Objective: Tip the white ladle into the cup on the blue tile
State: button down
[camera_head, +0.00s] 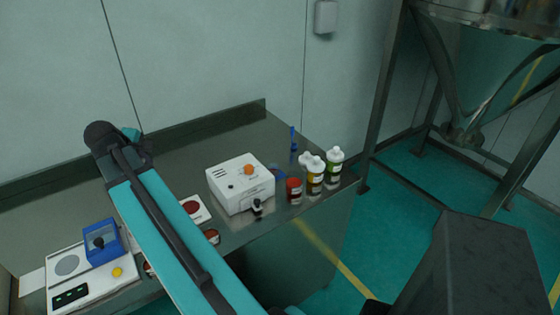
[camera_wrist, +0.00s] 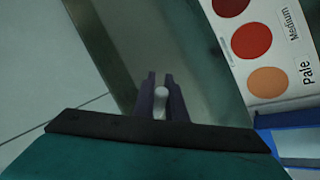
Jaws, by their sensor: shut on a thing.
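In the wrist view my gripper (camera_wrist: 161,84) is shut on a small white rounded piece (camera_wrist: 161,97), which fits the white ladle's handle. The ladle's bowl and anything in it are hidden. In the head view my arm reaches to the upper left, and the fingers and ladle cannot be made out there. A blue surface (camera_wrist: 291,141) also shows at the lower right of the wrist view.
A white box with an orange knob (camera_head: 241,183) stands on the dark bench (camera_head: 185,160). Bottles (camera_head: 315,174) stand at its right end. A blue box (camera_head: 103,242) and white panel lie left of my arm. A colour card (camera_wrist: 252,42) lies beside the gripper.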

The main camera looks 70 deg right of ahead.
jog(key=shift+m+g, duration=0.4)
jog(key=shift+g, duration=0.1)
jog(key=s+d+f, duration=0.1)
jog(key=s+d, duration=0.8)
jog(key=s+d+f, duration=0.2)
jog(key=s+d, duration=0.7)
jog(key=s, duration=0.1)
jog(key=s+d+f+p, duration=0.1)
jog(key=s+d, duration=0.9)
jog(key=shift+s+d+f, duration=0.1)
jog(key=shift+s+f, duration=0.1)
jog(key=shift+f, duration=0.05)
jog(key=s+d+f, duration=0.1)
jog(key=s+f, duration=0.1)
jog(key=s+d+f, duration=0.1)
jog(key=s+f, duration=0.1)
jog(key=s, duration=0.1)
jog(key=s+d+f+b, duration=0.1)
jog(key=s+f, duration=0.1)
jog(key=shift+s+d+f, duration=0.1)
jog(key=shift+s, duration=0.3)
jog(key=shift+w+g, duration=0.1)
jog(key=shift+g, duration=0.2)
